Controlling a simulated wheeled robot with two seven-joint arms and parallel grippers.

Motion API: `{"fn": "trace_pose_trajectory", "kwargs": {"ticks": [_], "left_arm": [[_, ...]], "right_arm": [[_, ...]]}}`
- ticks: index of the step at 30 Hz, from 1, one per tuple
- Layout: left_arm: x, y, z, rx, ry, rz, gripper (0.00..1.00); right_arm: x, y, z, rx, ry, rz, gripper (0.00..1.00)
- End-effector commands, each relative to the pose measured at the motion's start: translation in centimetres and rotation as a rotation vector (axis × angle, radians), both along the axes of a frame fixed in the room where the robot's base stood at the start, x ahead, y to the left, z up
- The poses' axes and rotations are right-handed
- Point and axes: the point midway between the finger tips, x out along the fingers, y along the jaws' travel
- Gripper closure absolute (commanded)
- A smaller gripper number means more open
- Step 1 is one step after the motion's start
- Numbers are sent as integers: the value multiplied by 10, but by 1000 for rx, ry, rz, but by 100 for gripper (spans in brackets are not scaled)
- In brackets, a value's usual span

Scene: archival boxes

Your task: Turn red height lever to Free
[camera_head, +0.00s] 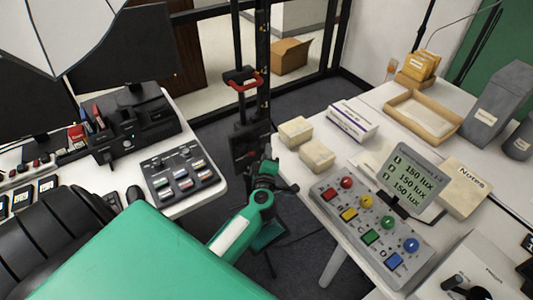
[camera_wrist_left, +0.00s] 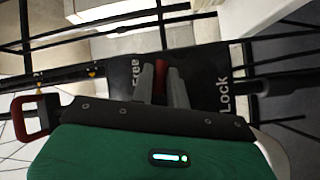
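The red height lever (camera_wrist_left: 160,67) shows in the left wrist view as a small red piece in front of a dark plate (camera_wrist_left: 205,75). The plate reads "Free" on the left and "Lock" on the right; the lever is nearer "Free". My left gripper (camera_wrist_left: 163,75) has its two grey fingers on either side of the lever, close against it, and appears shut on it. In the head view my left gripper (camera_head: 262,167) is at the dark column between the tables and hides the lever. My right gripper is not in view.
A red-rimmed handle (camera_head: 243,79) sits higher on the column. A control panel (camera_head: 180,172) is on the left table; a colored-button panel (camera_head: 372,228) and several boxes are on the right table. A cardboard box (camera_head: 290,56) stands on the floor behind.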

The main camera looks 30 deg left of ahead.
Motion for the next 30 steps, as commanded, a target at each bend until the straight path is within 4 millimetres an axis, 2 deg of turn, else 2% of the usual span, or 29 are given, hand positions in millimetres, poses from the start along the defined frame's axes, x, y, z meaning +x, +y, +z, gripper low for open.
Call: {"fn": "trace_pose_trajectory", "kwargs": {"ticks": [1, 2, 8, 15, 18, 21, 30], "left_arm": [[0, 0, 0, 0, 0, 0, 94], [0, 0, 0, 0, 0, 0, 100], [0, 0, -1, -5, -9, 0, 100], [1, -1, -3, -57, -138, 0, 100], [1, -1, -1, -83, -197, 1, 100], [1, -1, 3, -100, -240, 0, 100], [1, -1, 7, -114, -272, 0, 100]], "right_arm": [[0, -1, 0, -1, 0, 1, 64], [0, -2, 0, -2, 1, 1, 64], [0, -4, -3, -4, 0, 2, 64], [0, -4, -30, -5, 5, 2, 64], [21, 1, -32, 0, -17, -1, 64], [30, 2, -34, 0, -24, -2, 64], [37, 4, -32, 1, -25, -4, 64]]}}
